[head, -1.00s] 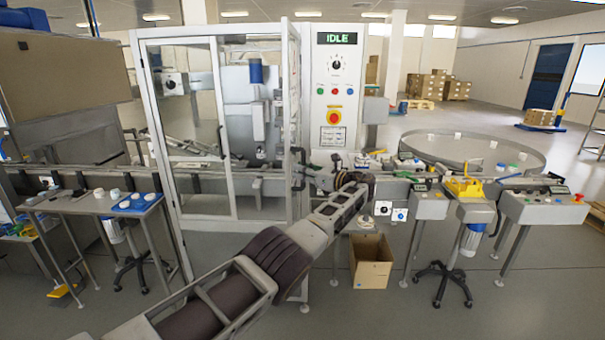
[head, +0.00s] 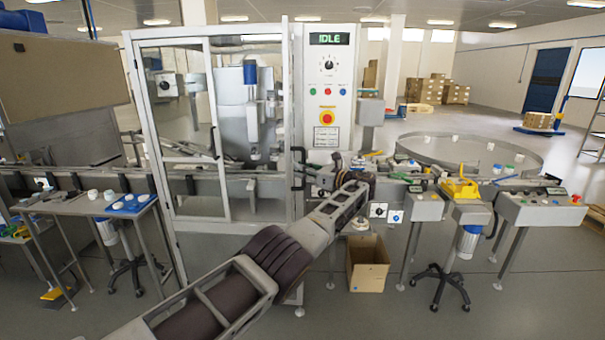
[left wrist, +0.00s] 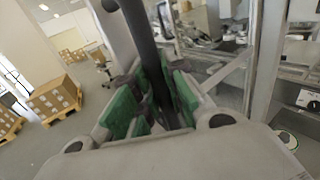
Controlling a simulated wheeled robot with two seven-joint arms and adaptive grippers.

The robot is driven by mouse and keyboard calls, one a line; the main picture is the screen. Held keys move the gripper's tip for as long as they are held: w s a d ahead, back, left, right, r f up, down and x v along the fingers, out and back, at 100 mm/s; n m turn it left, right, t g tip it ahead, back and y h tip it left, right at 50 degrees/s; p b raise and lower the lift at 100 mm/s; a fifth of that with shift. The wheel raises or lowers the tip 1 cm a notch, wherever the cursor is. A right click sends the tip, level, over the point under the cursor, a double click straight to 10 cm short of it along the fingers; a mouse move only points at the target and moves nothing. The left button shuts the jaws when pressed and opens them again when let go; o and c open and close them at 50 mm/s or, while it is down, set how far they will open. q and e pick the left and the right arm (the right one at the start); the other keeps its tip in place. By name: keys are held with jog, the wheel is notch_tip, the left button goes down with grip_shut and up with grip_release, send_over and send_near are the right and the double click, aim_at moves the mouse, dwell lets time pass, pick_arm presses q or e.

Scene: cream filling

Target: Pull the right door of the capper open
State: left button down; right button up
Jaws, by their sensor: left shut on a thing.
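The capper (head: 326,95) is a tall glazed cabinet with a grey frame and a panel reading IDLE. Its right door (head: 250,45) is a clear pane in a grey frame. Its black upright handle (head: 299,168) is at the right edge. My left gripper (head: 318,174) is at this handle, partly hidden by its own wrist. In the left wrist view the green finger pads of my left gripper (left wrist: 152,100) are shut on the black handle bar (left wrist: 140,35), one on each side. I cannot tell whether the door stands ajar. My right gripper is not in view.
A cardboard box (head: 367,263) stands on the floor right of my left arm. A side table with a blue tray (head: 129,203) is at the left. A conveyor and control boxes (head: 540,208) run along the right. The floor in front is mostly clear.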

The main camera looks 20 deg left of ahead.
pick_arm(q)
jog(key=shift+d+f, duration=0.35)
jog(key=shift+f, duration=0.1)
jog(key=shift+w, duration=0.1)
jog(key=c, duration=1.8)
grip_release()
jog(key=shift+d, duration=0.1)
jog(key=shift+o, duration=0.4)
jog(key=shift+r, duration=0.35)
jog(key=v, duration=0.7)
jog(key=shift+d, duration=0.35)
